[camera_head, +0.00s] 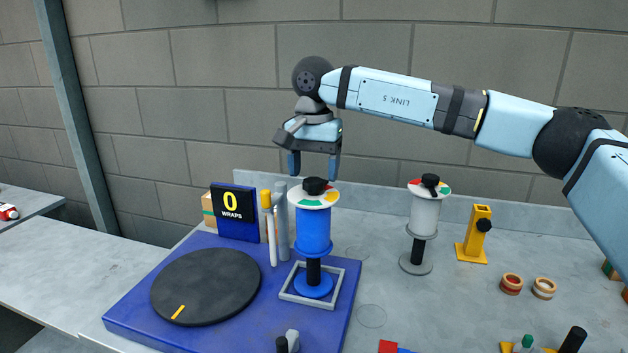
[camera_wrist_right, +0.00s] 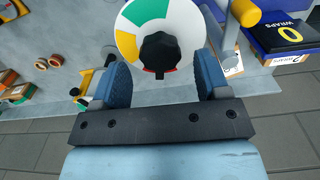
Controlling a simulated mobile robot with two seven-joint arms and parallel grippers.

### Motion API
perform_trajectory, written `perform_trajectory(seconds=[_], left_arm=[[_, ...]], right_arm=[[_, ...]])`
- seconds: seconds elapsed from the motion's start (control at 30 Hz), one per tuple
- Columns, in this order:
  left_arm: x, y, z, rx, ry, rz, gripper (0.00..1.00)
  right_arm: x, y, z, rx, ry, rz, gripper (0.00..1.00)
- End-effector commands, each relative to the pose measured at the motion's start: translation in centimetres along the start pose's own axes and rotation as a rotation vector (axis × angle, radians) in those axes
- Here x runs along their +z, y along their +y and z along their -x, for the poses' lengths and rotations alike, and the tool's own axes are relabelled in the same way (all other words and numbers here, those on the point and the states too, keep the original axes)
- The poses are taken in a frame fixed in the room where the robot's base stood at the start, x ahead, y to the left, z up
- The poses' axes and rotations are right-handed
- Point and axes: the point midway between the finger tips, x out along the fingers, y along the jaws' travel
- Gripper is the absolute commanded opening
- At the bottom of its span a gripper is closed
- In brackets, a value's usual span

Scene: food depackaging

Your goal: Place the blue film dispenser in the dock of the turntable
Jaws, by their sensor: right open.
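The blue film dispenser (camera_head: 313,230) stands upright, with a blue roll, a white top disc with coloured sectors and a black knob. Its round blue base is inside the square grey frame of the dock (camera_head: 340,297), on the blue turntable base (camera_head: 130,319). The black turntable disc (camera_head: 205,286) lies to its left. My right gripper (camera_head: 314,168) is open and empty, just above the knob. In the right wrist view, the dispenser's top disc (camera_wrist_right: 145,20) and knob lie between and beyond the spread fingers (camera_wrist_right: 163,75). My left gripper is out of view.
A white-roll dispenser (camera_head: 424,215) stands to the right on a grey base, beside a yellow post (camera_head: 475,235). A "0 WRAPS" display (camera_head: 234,212) and grey posts (camera_head: 282,222) stand close on the left. Two small rings (camera_head: 511,284) lie farther right.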

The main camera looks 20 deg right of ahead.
Motion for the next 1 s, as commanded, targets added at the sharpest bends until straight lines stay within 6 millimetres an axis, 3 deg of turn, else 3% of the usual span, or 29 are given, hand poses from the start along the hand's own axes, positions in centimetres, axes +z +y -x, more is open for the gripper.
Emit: perform_trajectory(seconds=[0.2,0.4,0.6,1.0], left_arm=[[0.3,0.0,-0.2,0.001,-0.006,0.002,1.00],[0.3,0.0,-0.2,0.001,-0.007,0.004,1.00],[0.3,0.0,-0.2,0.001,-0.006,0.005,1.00],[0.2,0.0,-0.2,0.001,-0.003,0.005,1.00]], right_arm=[[-0.1,-0.1,5.0,-0.003,0.003,-0.001,0.69],[0.0,-0.1,8.2,-0.002,0.002,0.000,0.69],[0.0,0.0,9.3,-0.001,0.001,0.000,0.69],[0.0,0.0,9.4,-0.001,0.001,0.000,0.69]])
